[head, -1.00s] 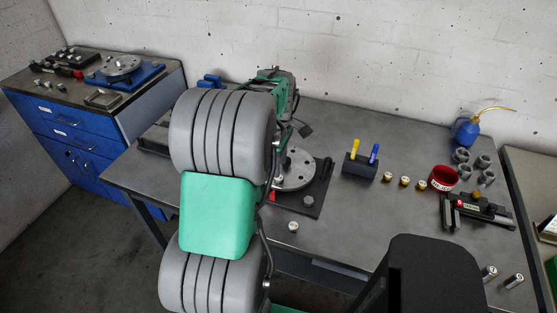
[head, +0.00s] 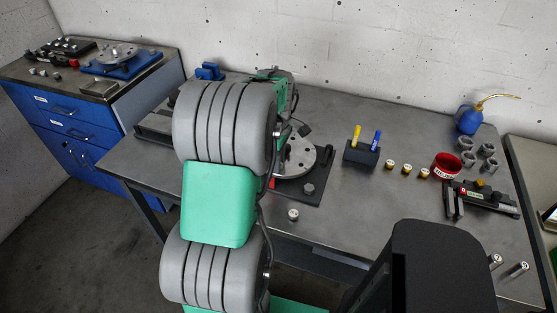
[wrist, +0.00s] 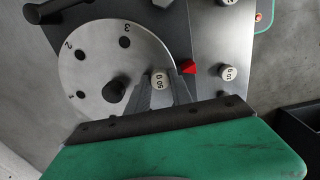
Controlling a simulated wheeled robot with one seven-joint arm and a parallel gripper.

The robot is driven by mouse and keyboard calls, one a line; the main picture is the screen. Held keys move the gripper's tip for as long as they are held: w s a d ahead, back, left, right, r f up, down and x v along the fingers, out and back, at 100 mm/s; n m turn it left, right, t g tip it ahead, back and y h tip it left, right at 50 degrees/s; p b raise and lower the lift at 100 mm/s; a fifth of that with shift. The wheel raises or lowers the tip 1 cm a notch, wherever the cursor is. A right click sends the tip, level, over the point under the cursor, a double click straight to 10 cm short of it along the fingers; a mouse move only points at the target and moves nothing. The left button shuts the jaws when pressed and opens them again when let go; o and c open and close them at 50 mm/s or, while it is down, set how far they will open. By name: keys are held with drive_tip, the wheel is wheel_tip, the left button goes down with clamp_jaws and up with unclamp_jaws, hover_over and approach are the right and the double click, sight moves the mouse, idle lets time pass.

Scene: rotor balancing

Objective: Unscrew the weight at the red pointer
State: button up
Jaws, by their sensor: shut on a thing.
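In the wrist view the rotor disc (wrist: 92,62) is a pale metal disc with numbered holes and a dark hub knob (wrist: 114,91). The red pointer (wrist: 187,67) sits at its right edge. A small round weight (wrist: 158,79), with a marked pale top, is at the disc's rim just left of the pointer. My gripper (wrist: 160,92) is shut on this weight. I cannot tell whether the weight is still threaded in. In the head view the disc (head: 299,157) shows partly behind my arm, which hides my gripper.
Two similar weights (wrist: 227,72) stand right of the pointer in the wrist view. On the bench are a pen holder (head: 361,154), several brass-coloured pieces (head: 407,169), a red cup (head: 447,166) and a blue oil can (head: 469,119). The bench middle is mostly clear.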

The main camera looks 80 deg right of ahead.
clamp_jaws()
drive_tip(key=n, duration=0.3)
drive_tip(key=shift+r+n+p, duration=0.1)
drive_tip(key=shift+n+p, duration=0.2)
drive_tip(key=shift+p, duration=0.05)
drive_tip(key=n, duration=0.6)
drive_tip(key=shift+p, duration=0.4)
drive_tip(key=n, duration=0.8)
drive_tip(key=shift+n+p, duration=0.35)
drive_tip(key=shift+n, duration=0.05)
drive_tip(key=o, duration=1)
unclamp_jaws()
drive_tip(key=shift+c, duration=0.2)
